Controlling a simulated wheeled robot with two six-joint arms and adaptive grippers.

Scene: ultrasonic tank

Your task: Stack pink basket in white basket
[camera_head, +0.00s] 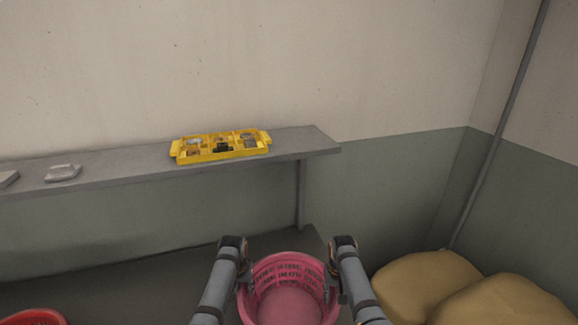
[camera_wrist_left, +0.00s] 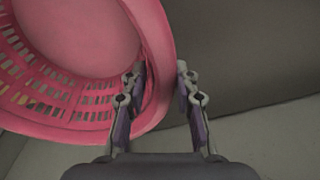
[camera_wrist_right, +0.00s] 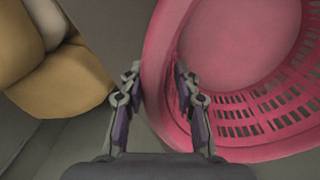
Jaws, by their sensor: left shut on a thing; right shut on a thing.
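The pink basket (camera_head: 289,306) is at the bottom middle of the head view, its perforated wall and floor seen from above. My left gripper (camera_head: 242,272) is shut on its left rim. My right gripper (camera_head: 337,274) is shut on its right rim. In the left wrist view the pink basket (camera_wrist_left: 80,35) has its rim between the fingers of the left gripper (camera_wrist_left: 162,88). In the right wrist view the rim of the pink basket (camera_wrist_right: 240,55) is between the fingers of the right gripper (camera_wrist_right: 158,90). No white basket is identifiable in any view.
A grey shelf (camera_head: 118,169) along the wall carries a yellow divided tray (camera_head: 221,156) and a small grey object (camera_head: 63,172). A red container (camera_head: 34,317) is cut off at the lower left. Tan sacks (camera_head: 428,277) lie at the lower right, near the right gripper.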

